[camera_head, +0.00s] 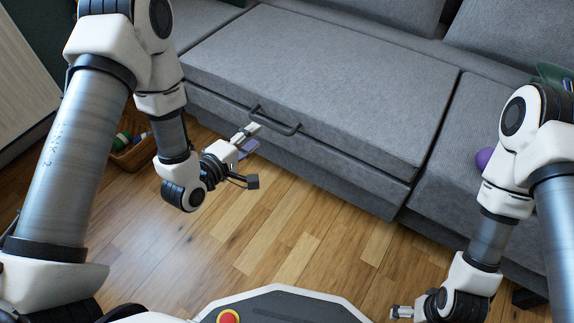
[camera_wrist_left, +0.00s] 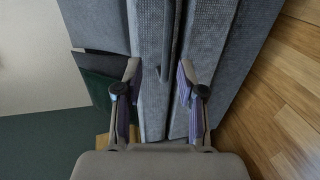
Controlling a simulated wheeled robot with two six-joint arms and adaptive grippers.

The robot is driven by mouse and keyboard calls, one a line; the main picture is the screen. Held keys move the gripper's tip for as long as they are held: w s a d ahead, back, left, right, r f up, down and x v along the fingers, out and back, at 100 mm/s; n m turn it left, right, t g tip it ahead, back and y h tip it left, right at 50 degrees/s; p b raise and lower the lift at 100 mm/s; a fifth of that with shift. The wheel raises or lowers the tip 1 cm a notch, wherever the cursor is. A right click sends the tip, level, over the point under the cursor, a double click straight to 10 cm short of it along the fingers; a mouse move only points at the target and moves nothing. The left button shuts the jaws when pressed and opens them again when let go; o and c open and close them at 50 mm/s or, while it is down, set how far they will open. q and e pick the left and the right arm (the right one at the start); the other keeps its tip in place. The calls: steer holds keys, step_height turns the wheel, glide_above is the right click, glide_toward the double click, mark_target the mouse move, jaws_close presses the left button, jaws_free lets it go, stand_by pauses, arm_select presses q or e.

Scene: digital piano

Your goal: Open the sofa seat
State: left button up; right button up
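The grey sofa seat (camera_head: 320,75) lies flat and closed, with a dark bar handle (camera_head: 275,122) on its front edge. My left gripper (camera_head: 252,129) is at the left end of the handle. In the left wrist view my left gripper (camera_wrist_left: 158,75) has its fingers spread apart. The handle (camera_wrist_left: 170,45) runs down the picture between the fingers, nearer the right one; I cannot tell whether it touches. My right gripper (camera_head: 402,312) is low at the bottom edge, far from the handle; its fingers are too small to read.
A wicker basket (camera_head: 133,153) with small items stands on the wooden floor (camera_head: 290,220) left of the sofa. A purple ball (camera_head: 484,159) lies on the right seat section (camera_head: 455,150). Floor in front of the sofa is mostly clear.

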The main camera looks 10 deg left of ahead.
mark_target(268, 126)
arm_select(q)
steer(key=b+x, duration=0.1)
steer(key=x, duration=0.2)
steer(key=b+x, duration=0.1)
steer(key=x, duration=0.1)
steer(key=f+b+x, duration=0.1)
steer(key=b+x, duration=0.1)
steer(key=x, duration=0.1)
steer(key=shift+w+a+f, duration=0.1)
steer(key=shift+w+a, duration=0.1)
steer(key=shift+w, duration=0.1)
jaws_close()
arm_select(e)
step_height(268, 126, down, 6)
steer(key=w, duration=0.1)
steer(key=shift+w, duration=0.15)
